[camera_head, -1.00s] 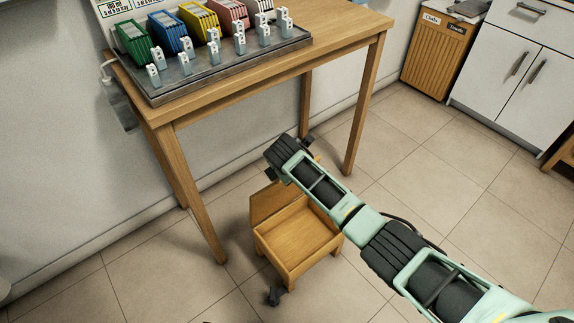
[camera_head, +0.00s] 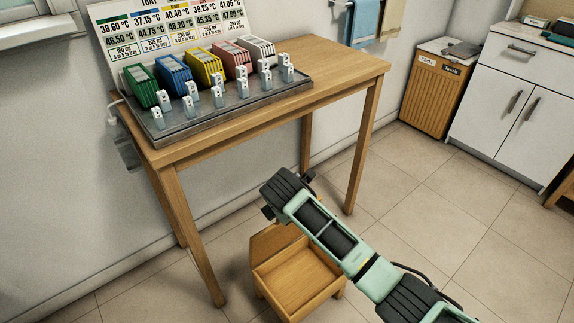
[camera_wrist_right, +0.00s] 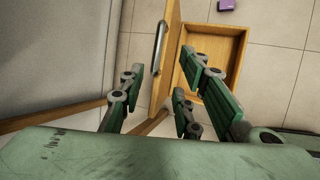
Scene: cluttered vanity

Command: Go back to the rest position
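My right arm comes in from the lower right in the head view. Its dark wrist end (camera_head: 285,190) is above a small open wooden box (camera_head: 297,280) on the floor, and the fingers cannot be made out there. In the right wrist view my right gripper (camera_wrist_right: 160,92) shows its green fingers spread apart, with nothing between them that it holds. Beyond them is the open wooden box (camera_wrist_right: 213,68), with a wooden panel bearing a metal handle (camera_wrist_right: 160,47) beside it. My left gripper is not in view.
A wooden bin (camera_head: 430,95) and white cabinet (camera_head: 510,110) stand at the right. The tiled floor (camera_head: 430,210) between is clear.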

